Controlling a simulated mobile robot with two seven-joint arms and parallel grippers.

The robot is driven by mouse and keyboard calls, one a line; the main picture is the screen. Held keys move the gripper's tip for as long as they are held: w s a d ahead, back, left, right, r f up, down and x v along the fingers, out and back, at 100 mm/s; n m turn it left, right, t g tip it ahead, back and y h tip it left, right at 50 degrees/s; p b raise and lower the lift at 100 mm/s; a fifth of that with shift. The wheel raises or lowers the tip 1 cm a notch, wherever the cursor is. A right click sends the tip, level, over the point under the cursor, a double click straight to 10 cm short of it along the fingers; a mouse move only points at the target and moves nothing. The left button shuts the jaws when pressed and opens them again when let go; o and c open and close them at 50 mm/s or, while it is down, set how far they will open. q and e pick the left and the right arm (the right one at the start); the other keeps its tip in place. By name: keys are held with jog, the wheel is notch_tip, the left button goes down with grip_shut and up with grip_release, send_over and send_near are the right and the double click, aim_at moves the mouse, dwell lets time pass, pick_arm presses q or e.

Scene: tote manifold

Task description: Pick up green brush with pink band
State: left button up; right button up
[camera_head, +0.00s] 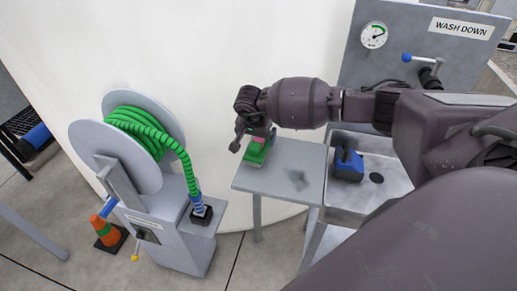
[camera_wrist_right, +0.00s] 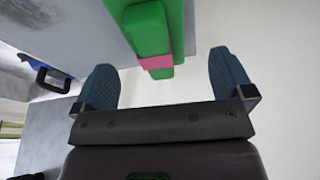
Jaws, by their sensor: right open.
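The green brush with the pink band (camera_head: 256,156) is at the far left part of the small grey table (camera_head: 270,183). It also shows in the right wrist view (camera_wrist_right: 150,28), with its pink band (camera_wrist_right: 156,62) near its lower end. My right gripper (camera_head: 250,138) is at the brush and partly hides it in the head view. In the wrist view my right gripper (camera_wrist_right: 162,66) is open, with the brush's lower end between the fingertips and a gap on each side. I cannot tell the exact depth between fingers and brush. My left gripper is not in view.
A blue brush (camera_head: 347,165) sits in the grey basin (camera_head: 352,207) right of the table. A wash-down panel (camera_head: 420,45) with a gauge stands behind.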

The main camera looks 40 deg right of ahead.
aim_at(258, 140)
jog(key=x, duration=0.4)
jog(key=shift+s+d+f, duration=0.15)
jog(key=shift+f, duration=0.15)
jog(key=shift+d+f, duration=0.1)
jog(key=shift+f, duration=0.25)
jog(key=shift+f+b, duration=0.2)
jog(key=shift+b, duration=0.1)
jog(key=c, duration=1.1)
jog(key=shift+o, duration=0.2)
jog(key=shift+r, duration=0.1)
jog(key=shift+r, duration=0.15)
notch_tip(258, 140, up, 20)
jog(key=p, duration=0.1)
